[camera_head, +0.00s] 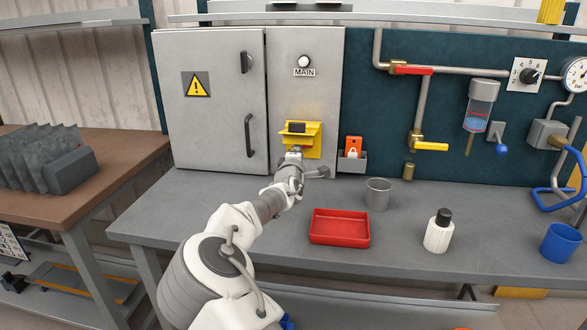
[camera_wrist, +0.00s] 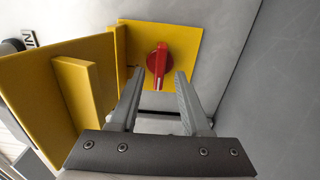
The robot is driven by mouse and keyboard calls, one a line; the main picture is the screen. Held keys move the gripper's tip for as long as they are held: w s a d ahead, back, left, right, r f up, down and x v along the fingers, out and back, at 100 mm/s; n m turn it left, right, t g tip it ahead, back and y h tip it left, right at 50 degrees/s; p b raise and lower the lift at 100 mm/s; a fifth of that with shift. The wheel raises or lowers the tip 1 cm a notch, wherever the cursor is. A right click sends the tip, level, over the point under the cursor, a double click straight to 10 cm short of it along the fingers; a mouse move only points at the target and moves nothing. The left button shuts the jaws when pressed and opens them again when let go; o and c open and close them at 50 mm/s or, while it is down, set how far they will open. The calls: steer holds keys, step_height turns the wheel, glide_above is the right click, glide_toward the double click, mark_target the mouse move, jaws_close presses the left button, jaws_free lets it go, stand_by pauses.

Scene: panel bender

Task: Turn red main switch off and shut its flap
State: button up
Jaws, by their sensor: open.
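The red main switch (camera_wrist: 158,60) sits on a yellow plate (camera_wrist: 187,40) in the wrist view, its grip running nearly up and down in that picture. It is not visible in the head view. The yellow flap (camera_wrist: 40,80) stands open, out from the panel, left of the switch in the wrist view; it also shows yellow in the head view (camera_head: 311,139). My gripper (camera_wrist: 158,82) is open and empty, with its fingertips close to the switch's left and right sides. I cannot tell if they touch it. My gripper (camera_head: 295,151) shows below the flap in the head view.
A white lamp (camera_head: 304,62) and the MAIN label are above the flap on the grey cabinet. A red tray (camera_head: 340,227), grey cup (camera_head: 378,194) and white bottle (camera_head: 439,235) stand on the bench.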

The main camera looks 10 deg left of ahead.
steer(key=s+p, duration=0.1)
steer(key=s, duration=1.5)
steer(key=shift+a, duration=0.3)
